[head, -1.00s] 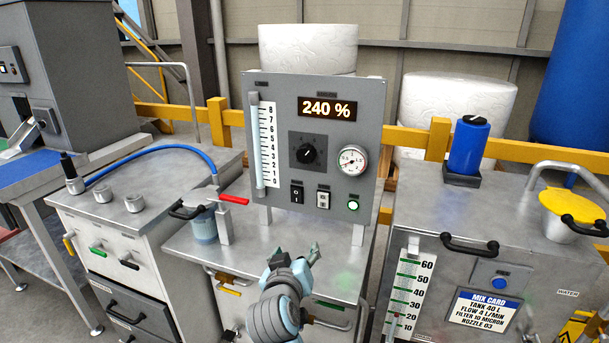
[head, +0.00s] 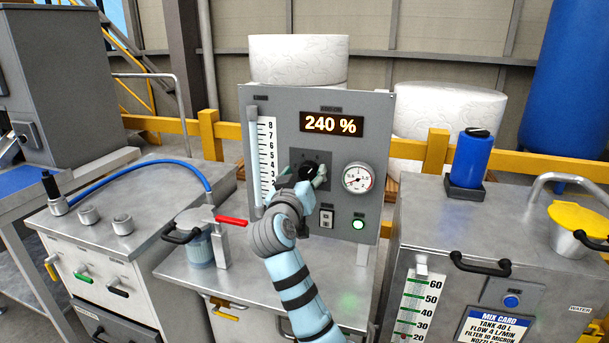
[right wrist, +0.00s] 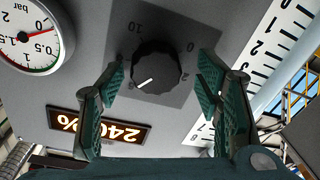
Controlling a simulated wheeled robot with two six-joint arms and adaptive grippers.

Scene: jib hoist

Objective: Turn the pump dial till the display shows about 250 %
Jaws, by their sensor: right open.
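The black pump dial (head: 309,175) sits on a dark square plate on the grey panel (head: 370,110). In the head view my right arm partly hides it. The display (head: 331,123) above it reads 240 %. In the right wrist view the dial (right wrist: 156,68) shows whole, its white pointer mark toward the lower left of that picture. My right gripper (head: 304,180) is at the dial. In the right wrist view its green-padded fingers (right wrist: 158,82) stand open, one on each side of the dial, with a gap on both sides. My left gripper is not in view.
A round pressure gauge (head: 358,178) sits right of the dial, and a scale tube (head: 266,160) left of it. A switch (head: 326,217) and a lit green button (head: 359,222) are below. A red-handled valve (head: 231,221) stands on the bench at left.

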